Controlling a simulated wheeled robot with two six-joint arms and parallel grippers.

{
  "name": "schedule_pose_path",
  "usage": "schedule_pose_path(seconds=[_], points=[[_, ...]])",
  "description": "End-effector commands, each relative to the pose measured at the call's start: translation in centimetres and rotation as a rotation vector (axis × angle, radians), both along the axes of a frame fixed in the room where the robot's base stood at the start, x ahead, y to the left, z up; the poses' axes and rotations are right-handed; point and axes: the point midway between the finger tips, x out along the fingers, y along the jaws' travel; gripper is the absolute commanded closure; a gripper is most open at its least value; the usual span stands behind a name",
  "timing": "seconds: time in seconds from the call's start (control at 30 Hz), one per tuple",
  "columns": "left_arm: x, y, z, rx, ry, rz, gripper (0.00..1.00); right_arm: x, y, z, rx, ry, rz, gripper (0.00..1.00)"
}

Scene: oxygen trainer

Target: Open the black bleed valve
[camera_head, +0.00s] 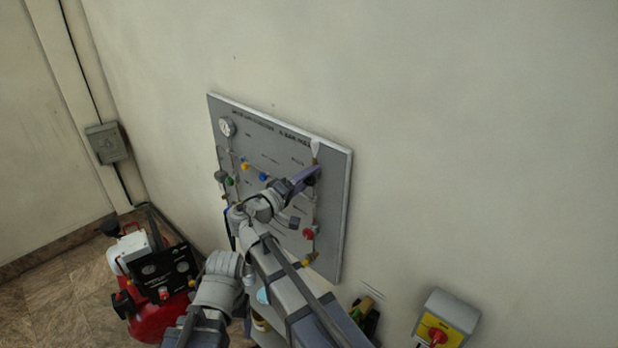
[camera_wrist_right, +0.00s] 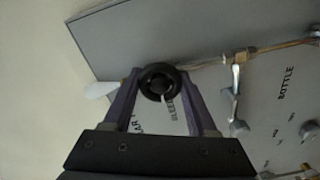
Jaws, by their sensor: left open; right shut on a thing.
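The black bleed valve is a round black knob (camera_wrist_right: 159,82) with a light centre mark, seen face-on in the right wrist view. My right gripper (camera_wrist_right: 158,84) is shut on it, one purple finger on each side. In the head view my right gripper (camera_head: 303,178) reaches the upper right of the grey panel (camera_head: 338,200); the knob there is partly hidden by the fingers. Part of my left arm (camera_head: 217,288) shows at the lower left of my right arm, but I cannot make out its gripper fingers.
A red and white machine (camera_head: 150,280) stands on the floor at left. A yellow box with a red switch (camera_head: 445,322) is on the wall at lower right. My right arm hides the panel's lower middle.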

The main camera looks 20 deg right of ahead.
Motion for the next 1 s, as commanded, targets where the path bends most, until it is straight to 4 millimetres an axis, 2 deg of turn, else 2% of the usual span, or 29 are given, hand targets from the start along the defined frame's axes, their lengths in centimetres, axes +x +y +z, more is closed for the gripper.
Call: schedule_pose_path(seconds=[1.0], points=[[0.0, 0.0, -0.44, 0.0, 0.0, -0.002, 0.24, -0.14, 0.1, -0.59, -0.521, 0.811, 0.005, 0.98]])
